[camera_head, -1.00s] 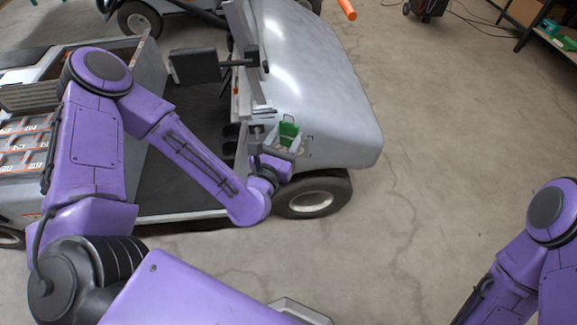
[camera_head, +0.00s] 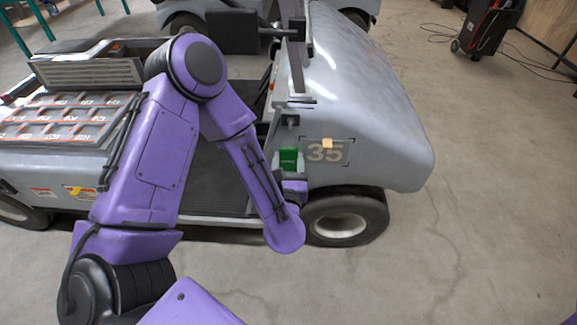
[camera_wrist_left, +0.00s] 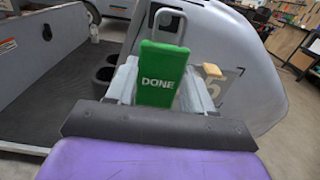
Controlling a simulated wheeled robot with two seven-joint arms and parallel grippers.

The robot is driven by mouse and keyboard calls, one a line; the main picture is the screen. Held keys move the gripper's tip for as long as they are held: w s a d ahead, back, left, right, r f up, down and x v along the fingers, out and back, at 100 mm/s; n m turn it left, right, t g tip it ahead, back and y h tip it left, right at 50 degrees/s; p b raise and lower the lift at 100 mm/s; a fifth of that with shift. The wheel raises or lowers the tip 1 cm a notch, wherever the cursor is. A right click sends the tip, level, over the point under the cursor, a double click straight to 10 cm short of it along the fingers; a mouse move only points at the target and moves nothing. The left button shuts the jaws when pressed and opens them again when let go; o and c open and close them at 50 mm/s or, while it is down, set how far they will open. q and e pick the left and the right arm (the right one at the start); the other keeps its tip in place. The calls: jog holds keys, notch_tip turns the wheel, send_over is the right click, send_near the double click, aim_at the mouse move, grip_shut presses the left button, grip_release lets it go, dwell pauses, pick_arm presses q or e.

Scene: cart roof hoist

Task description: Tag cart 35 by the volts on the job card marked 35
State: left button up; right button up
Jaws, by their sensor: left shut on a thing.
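Cart 35 (camera_head: 398,125) is a grey utility cart, with 35 painted on its front side panel (camera_head: 324,151). A small tan piece (camera_head: 327,143) sits over the top of that number; it also shows in the left wrist view (camera_wrist_left: 212,70). My left gripper (camera_wrist_left: 160,88) is shut on a green tag (camera_wrist_left: 162,75) reading DONE, with a wire loop above it. In the head view the green tag (camera_head: 288,159) is upright beside the number, in front of the cart's side. I cannot tell whether the tag touches the cart. My right gripper is out of view. No job card is readable.
Trays with numbered compartments (camera_head: 60,122) lie on the cart's bed at left. A dark machine with cables (camera_head: 487,28) stands at the back right. The concrete floor at right is clear.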

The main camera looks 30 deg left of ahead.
pick_arm(q)
jog(key=shift+p+x, duration=0.65)
jog(key=shift+x, duration=2.4)
jog(key=shift+w+a+f+b, duration=0.3)
jog(key=shift+w+f+b, duration=0.2)
jog(key=shift+w, duration=0.15)
jog(key=o, duration=1.3)
jog(key=shift+c, duration=0.2)
jog(key=shift+s+d, duration=0.1)
jog(key=b+v, duration=0.2)
jog(key=v, duration=0.7)
jog(key=shift+s+d, duration=0.15)
jog(key=shift+s, duration=0.05)
jog(key=shift+s+d, duration=0.15)
jog(key=shift+s, duration=0.25)
